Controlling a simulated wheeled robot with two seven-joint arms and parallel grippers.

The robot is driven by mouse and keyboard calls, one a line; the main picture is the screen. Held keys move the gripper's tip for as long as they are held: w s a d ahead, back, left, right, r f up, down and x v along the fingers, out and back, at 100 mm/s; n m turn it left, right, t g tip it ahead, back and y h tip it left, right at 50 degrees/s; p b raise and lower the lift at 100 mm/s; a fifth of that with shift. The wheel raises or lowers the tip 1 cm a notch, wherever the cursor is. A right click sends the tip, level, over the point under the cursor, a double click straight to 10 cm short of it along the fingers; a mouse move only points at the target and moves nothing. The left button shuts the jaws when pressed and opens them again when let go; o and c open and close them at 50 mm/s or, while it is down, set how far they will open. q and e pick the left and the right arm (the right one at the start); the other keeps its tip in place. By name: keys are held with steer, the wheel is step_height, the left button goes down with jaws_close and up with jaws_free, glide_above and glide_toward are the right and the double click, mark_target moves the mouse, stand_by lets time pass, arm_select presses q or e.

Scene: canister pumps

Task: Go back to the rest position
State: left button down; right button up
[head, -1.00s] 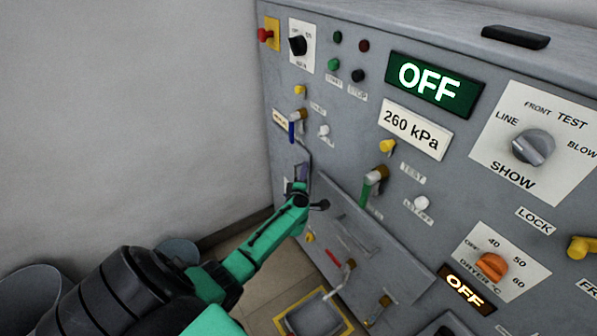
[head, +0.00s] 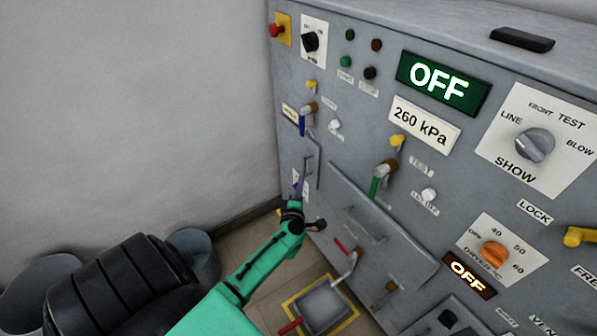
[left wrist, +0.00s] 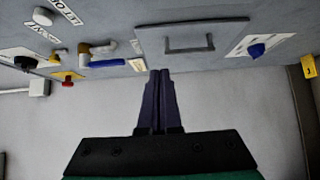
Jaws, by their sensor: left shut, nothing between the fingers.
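My left gripper (head: 299,184) is in front of the lower left part of the grey control panel (head: 350,150). In the left wrist view its two dark fingers (left wrist: 160,82) lie together with nothing between them. Above the fingertips in that view is a grey hatch with a handle (left wrist: 190,42). In the head view the green arm reaches up from the bottom left. My right gripper is not in view.
A blue-handled valve (head: 303,124) and a green-handled valve (head: 379,180) stick out of the panel near my left gripper. A yellow-edged floor plate (head: 322,306) and grey bins (head: 195,258) are below. The wall side at left is clear.

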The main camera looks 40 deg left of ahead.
arm_select(q)
steer(key=shift+v, duration=0.85)
